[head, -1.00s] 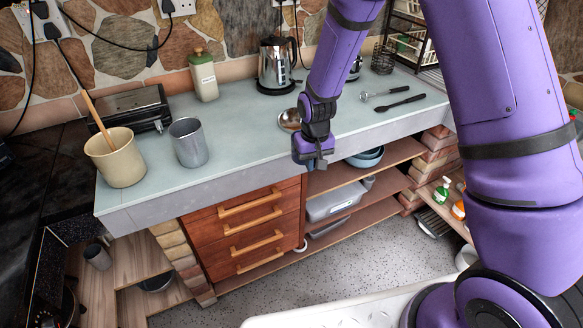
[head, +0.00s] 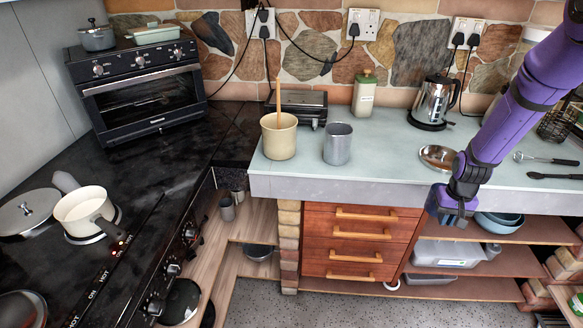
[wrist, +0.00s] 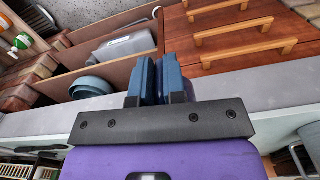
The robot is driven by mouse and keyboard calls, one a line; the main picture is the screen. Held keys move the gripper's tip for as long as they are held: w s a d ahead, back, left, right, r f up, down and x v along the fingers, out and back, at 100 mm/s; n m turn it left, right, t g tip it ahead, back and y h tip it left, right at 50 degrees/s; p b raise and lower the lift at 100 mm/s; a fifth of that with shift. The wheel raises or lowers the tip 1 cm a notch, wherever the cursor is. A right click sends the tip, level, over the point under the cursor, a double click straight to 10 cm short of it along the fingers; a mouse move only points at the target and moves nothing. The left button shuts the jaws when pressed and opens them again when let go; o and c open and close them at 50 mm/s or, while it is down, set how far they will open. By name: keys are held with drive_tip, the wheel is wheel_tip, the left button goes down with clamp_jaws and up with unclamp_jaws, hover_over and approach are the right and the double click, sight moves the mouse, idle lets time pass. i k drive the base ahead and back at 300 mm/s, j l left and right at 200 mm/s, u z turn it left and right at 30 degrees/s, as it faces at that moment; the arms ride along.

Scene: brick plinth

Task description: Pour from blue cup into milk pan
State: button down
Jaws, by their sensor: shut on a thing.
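My gripper (head: 452,208) hangs just in front of the worktop's front edge, above the open shelves. The milk pan (head: 83,210), cream inside with a dark handle, stands upright on the black hob at the far left, well away from my gripper. Its inside looks empty.
A grey tumbler (head: 337,146) and a cream pot with a wooden spoon (head: 279,137) stand on the worktop (head: 385,160). A steel bowl (head: 437,157) lies near my gripper. A lidded pan (head: 28,212) sits beside the milk pan. An oven (head: 140,88) stands behind the hob.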

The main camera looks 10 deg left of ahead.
sight(86, 211)
drive_tip(key=l+u, duration=0.15)
drive_tip(key=u, duration=0.3)
drive_tip(key=l+u, duration=0.15)
drive_tip(key=u, duration=0.3)
drive_tip(key=l+u, duration=0.2)
drive_tip(key=u, duration=0.25)
drive_tip(key=i+l, duration=0.05)
